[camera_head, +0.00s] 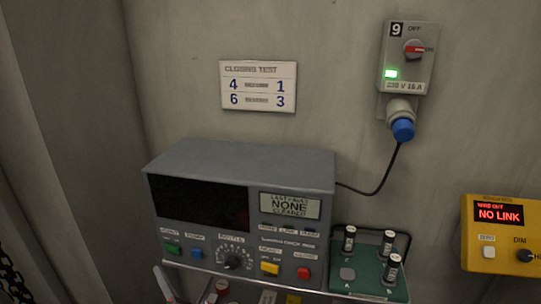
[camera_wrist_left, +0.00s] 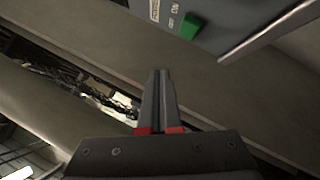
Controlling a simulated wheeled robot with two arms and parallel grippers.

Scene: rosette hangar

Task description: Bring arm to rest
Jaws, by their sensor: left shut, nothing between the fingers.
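My left gripper (camera_head: 165,284) shows only as a small part at the bottom edge of the head view, in front of the lower left of the grey test unit (camera_head: 240,160). In the left wrist view its two dark fingers (camera_wrist_left: 158,98) lie together, shut and empty, with red marks at their base. A corner of a grey housing with a green switch (camera_wrist_left: 192,27) is above the fingertips in that view, apart from them. My right gripper does not show in either view.
A card (camera_head: 258,86) and a switch box (camera_head: 408,58) with a blue plug (camera_head: 403,130) are on the wall. A green board (camera_head: 370,274) with dark cylinders and a yellow box reading NO LINK (camera_head: 500,235) stand to the right. A chain (camera_wrist_left: 105,97) hangs beyond the fingers.

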